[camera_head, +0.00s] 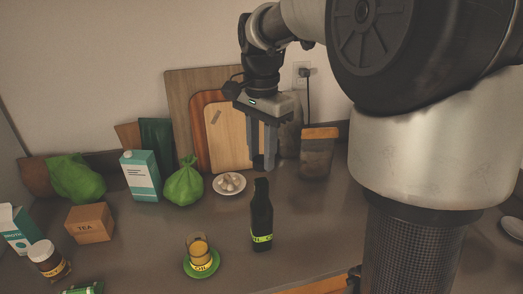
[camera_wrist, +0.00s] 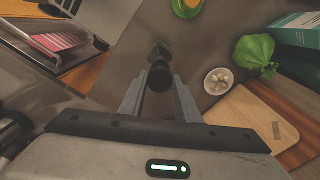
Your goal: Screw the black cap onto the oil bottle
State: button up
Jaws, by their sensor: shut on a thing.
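The oil bottle (camera_head: 262,215) is dark and stands upright on the counter, with a yellow-green label low on its body. It also shows in the wrist view (camera_wrist: 161,49), beyond the cap. My gripper (camera_head: 264,163) points down, behind and above the bottle in the head view. Its jaws are shut on the small black cap (camera_head: 259,161). In the wrist view the cap (camera_wrist: 160,78) sits between the fingertips and overlaps part of the bottle. The cap looks apart from the bottle's neck in the head view. The bottle's mouth is hard to make out.
A white dish (camera_head: 229,191), green bag (camera_head: 184,185) and carton (camera_head: 140,176) stand behind. Cutting boards (camera_head: 228,138) lean on the wall. An orange-lidded jar (camera_head: 318,155) stands right.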

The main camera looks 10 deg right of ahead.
aim_at(262, 170)
jog(key=shift+f+b, duration=1.05)
jog(key=shift+f, duration=1.1)
jog(key=shift+f, duration=0.15)
dwell(0.9)
jog(key=m+p, duration=0.1)
jog(key=m, duration=0.3)
jog(key=shift+f+m, duration=0.1)
jog(key=shift+m, duration=0.9)
jog(key=shift+m+p, duration=0.4)
jog(key=shift+m, duration=0.7)
jog(key=m, duration=0.3)
jog(key=shift+f+m, duration=0.15)
jog(key=shift+m, duration=0.25)
jog(key=shift+p, duration=0.3)
